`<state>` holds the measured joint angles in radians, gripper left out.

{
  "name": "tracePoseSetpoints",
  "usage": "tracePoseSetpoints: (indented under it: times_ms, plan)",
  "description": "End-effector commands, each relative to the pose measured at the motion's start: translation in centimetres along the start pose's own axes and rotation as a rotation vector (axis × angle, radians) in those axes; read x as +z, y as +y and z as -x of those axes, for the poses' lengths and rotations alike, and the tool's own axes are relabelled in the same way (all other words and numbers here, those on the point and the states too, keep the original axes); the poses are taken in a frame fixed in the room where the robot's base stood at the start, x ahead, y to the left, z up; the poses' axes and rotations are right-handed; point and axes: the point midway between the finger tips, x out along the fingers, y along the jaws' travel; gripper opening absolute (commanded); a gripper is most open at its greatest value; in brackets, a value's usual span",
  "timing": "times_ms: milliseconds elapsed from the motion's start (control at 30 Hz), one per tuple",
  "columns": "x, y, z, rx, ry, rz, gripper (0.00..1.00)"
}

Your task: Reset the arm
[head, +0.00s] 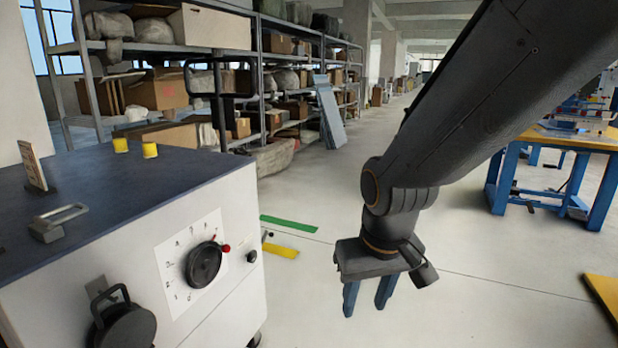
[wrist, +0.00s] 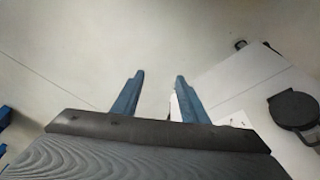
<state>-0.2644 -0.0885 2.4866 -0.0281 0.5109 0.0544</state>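My gripper (head: 366,300) hangs at the end of my dark arm, in front of and to the right of the white machine. It points down with two blue fingers. In the wrist view my gripper (wrist: 158,92) shows its fingers apart, with bare floor between and beyond them. It holds nothing that I can see.
A white machine (head: 235,290) with a dark top, a black dial (head: 204,264) and a round black handle (head: 124,325) stands at the left. Loaded shelves (head: 258,60) line the back left. A blue-legged workbench (head: 505,172) stands at the right. Open floor lies between.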

Motion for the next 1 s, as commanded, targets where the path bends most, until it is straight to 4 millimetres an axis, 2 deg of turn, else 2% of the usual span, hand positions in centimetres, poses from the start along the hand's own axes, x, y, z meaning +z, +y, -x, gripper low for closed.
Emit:
tracePoseSetpoints:
  times_ms: [100,400,833,1000]
  plan:
    - [3.1,-0.2,1.4,-0.014,-0.072,-0.013,0.4]
    - [9.6,-1.3,4.3,-0.062,-0.227,-0.03,0.4]
    - [8.9,1.4,7.0,-0.032,-0.226,-0.099,0.4]
    - [8.9,3.0,8.9,-0.016,-0.23,-0.144,0.4]
